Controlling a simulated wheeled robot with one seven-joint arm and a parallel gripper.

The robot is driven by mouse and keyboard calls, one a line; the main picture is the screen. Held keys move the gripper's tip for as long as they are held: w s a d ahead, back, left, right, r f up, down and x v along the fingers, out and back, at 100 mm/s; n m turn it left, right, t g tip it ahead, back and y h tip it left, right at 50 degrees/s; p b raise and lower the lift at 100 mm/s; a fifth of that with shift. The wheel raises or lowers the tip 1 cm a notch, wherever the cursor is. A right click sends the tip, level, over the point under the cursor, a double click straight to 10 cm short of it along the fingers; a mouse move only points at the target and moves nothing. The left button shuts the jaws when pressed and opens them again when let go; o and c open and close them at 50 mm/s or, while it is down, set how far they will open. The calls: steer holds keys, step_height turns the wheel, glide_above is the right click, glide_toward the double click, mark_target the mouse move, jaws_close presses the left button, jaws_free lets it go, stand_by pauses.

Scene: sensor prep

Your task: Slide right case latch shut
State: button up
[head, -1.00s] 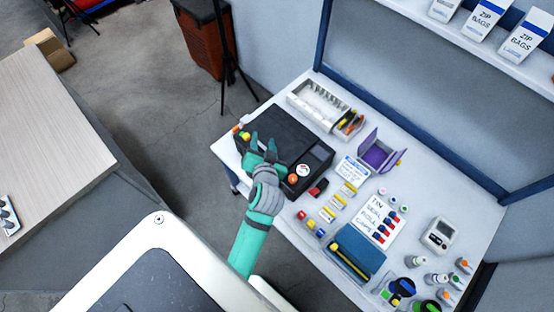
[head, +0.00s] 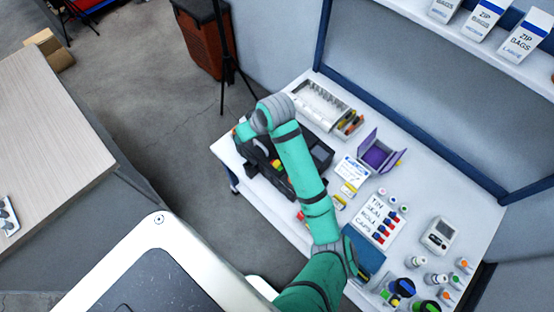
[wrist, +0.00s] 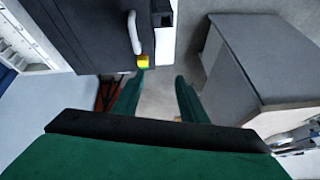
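The black case (head: 318,150) lies on the left part of the white table, partly hidden under my arm in the head view. In the wrist view the case (wrist: 88,30) fills the upper left. A pale lever latch with a yellow tip (wrist: 144,62) lies at its edge. I cannot tell from this view alone whether it is the right latch. My gripper (wrist: 161,77) is open and empty, its two green fingers spread. The left fingertip is close to the yellow tip; contact is unclear. In the head view the fingers are mostly hidden by my arm.
A parts tray (head: 320,101), a purple box (head: 377,154), a label card (head: 379,221) and a grey meter (head: 440,235) share the table (head: 424,192). The grey floor beyond the table's left edge is open. A tripod (head: 223,75) stands behind.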

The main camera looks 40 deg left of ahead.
mark_target(278, 162)
steer(key=w+d+n+h, duration=0.25)
steer(key=d+h, duration=0.25)
steer(key=d, duration=0.5)
steer(key=shift+h, duration=0.3)
step_height(278, 162, down, 9)
steer(key=shift+w+r, duration=0.1)
steer(key=shift+w, duration=0.05)
steer(key=shift+w+f, duration=0.1)
steer(key=shift+f, duration=0.65)
